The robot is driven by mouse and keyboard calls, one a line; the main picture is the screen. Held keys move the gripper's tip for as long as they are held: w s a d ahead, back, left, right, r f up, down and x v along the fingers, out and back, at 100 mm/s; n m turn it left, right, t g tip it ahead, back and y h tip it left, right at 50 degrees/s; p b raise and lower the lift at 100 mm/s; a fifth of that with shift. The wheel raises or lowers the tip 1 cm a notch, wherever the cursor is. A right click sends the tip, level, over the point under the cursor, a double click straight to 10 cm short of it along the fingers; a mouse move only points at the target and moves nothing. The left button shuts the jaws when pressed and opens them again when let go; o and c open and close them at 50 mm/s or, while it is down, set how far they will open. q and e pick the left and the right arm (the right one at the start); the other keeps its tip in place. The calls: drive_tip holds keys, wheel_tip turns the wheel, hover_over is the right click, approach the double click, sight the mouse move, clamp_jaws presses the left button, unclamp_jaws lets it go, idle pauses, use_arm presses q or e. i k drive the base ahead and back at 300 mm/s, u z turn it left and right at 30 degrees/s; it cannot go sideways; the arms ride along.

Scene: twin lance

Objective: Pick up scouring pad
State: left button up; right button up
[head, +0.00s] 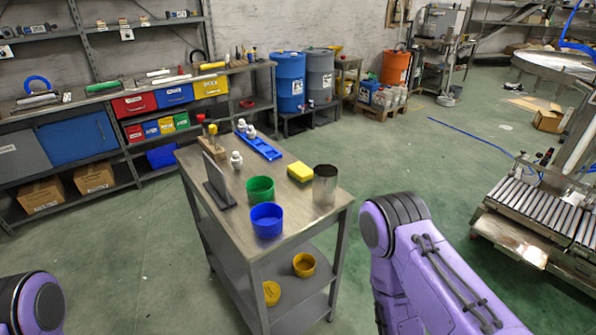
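A small yellow block that looks like the scouring pad (299,172) lies flat on the top of the metal cart (236,190), near its right edge. It is just left of and behind a metal cylinder (325,185). My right arm shows at the lower right as purple links, apart from the cart. Only a rounded piece of my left arm shows at the lower left corner. Neither gripper is in the picture, so their fingers cannot be seen. Nothing touches the pad from above.
On the cart stand a green cup (260,189), a blue cup (267,220), a dark upright plate (218,180) and a blue tray (260,146) with small white items. Yellow containers (304,264) sit on its lower shelf.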

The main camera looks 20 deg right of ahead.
sight(303, 175)
drive_tip(key=u, duration=3.95)
drive_tip(key=k, duration=2.8)
drive_tip(key=z, duration=0.8)
